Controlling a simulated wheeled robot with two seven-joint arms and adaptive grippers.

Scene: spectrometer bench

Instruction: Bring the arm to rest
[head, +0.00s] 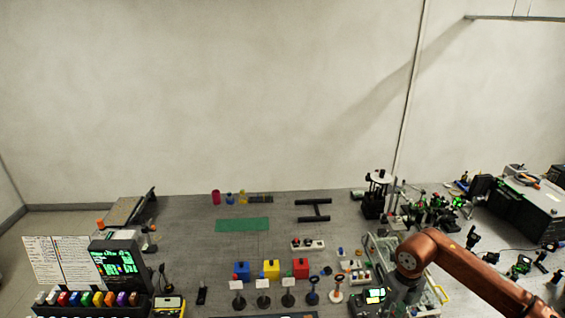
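My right arm (465,270) comes in from the lower right, with copper-coloured links. It bends at a round joint above the right part of the bench. A grey end part (401,293) points down from that joint, over a clear-walled tray (380,243). Its fingertips cannot be made out, so I cannot tell whether the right gripper is open or holds anything. My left arm and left gripper are not in view.
Blue (241,271), yellow (271,269) and red (301,268) blocks stand in a row behind small stands. A green mat (242,225) lies bare behind them. Optical equipment (430,212) and a black box (527,208) crowd the right. A lit display (115,264) stands left.

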